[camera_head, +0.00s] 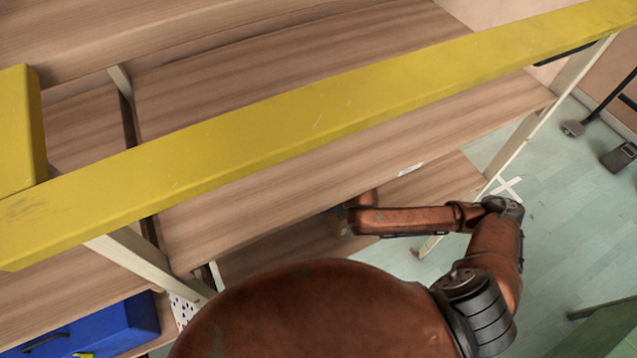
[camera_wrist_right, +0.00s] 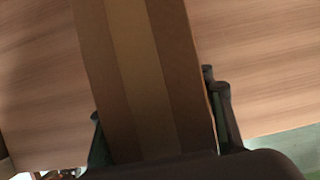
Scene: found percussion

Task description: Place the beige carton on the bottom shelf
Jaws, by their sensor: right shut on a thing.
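The beige carton (camera_wrist_right: 145,70) fills the middle of the right wrist view, brownish in the dim light with a lighter stripe along it. My right gripper (camera_wrist_right: 158,118) has a finger on each side of the carton and is shut on it. A wooden shelf surface (camera_wrist_right: 260,60) shows on both sides of the carton; whether the carton touches it I cannot tell. In the head view my right arm reaches in under a wooden shelf board, and the gripper and carton are hidden there. A lower shelf (camera_head: 440,182) shows below that board. My left gripper is not in view.
A yellow beam (camera_head: 320,120) crosses the front of the rack above my arm. A pale upright (camera_head: 545,110) stands at the rack's right end. A blue box (camera_head: 90,328) sits at lower left. Green floor (camera_head: 580,210) is open at right, with a dark wheeled stand beyond.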

